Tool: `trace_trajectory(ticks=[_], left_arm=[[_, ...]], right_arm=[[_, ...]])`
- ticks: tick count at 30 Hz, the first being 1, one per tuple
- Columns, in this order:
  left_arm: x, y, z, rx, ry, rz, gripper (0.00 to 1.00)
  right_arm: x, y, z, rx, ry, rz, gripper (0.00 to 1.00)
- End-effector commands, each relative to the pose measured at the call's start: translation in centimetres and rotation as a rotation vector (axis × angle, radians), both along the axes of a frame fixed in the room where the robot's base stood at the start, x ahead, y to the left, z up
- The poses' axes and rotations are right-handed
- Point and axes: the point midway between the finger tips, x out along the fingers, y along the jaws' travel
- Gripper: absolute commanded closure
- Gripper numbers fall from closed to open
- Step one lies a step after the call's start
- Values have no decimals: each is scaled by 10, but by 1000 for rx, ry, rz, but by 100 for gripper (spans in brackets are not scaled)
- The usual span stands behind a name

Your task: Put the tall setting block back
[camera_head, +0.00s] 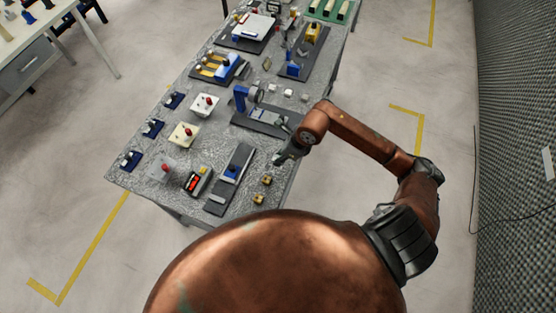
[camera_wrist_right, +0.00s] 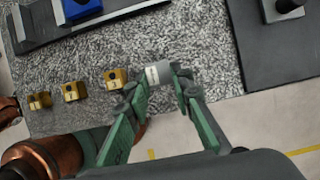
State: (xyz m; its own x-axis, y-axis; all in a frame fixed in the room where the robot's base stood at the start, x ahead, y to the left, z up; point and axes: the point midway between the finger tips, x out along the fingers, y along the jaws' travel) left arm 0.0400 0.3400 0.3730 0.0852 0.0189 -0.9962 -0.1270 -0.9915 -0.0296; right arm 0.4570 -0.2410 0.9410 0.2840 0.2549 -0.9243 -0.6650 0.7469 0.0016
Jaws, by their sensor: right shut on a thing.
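My right gripper (camera_head: 283,158) is over the right edge of the grey speckled table. In the right wrist view, its green fingers (camera_wrist_right: 162,84) are shut on a small grey block with a pale label, likely the tall setting block (camera_wrist_right: 155,74). In that view several brass blocks (camera_wrist_right: 74,91) stand in a row on the table to the left of the held block. Two brass blocks (camera_head: 267,180) show in the head view, just below my gripper. The held block is hard to make out in the head view. My left gripper is not in view.
The speckled table (camera_head: 222,128) carries several fixtures. A dark plate with a blue part (camera_head: 233,172) lies left of the brass blocks. A blue-framed fixture (camera_head: 262,118) stands beyond my gripper. A grey foam wall (camera_head: 515,120) rises at the right.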

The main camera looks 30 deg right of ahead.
Motion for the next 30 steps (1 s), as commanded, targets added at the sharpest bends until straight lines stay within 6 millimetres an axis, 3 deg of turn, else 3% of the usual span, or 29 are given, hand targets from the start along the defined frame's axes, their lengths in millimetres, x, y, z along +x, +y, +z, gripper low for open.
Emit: trace_trajectory(ticks=[5, 13, 23, 24, 30], left_arm=[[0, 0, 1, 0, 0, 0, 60], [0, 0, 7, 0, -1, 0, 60], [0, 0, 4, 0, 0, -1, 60], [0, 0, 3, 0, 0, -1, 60], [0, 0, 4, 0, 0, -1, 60]], right_arm=[[7, 1, -8, 1, -1, 0, 100], [11, 2, -41, 2, 0, -1, 100], [11, 2, -46, 0, -2, 1, 100], [11, 2, -47, -1, -1, 1, 78], [11, 2, -45, -1, -1, 1, 64]])
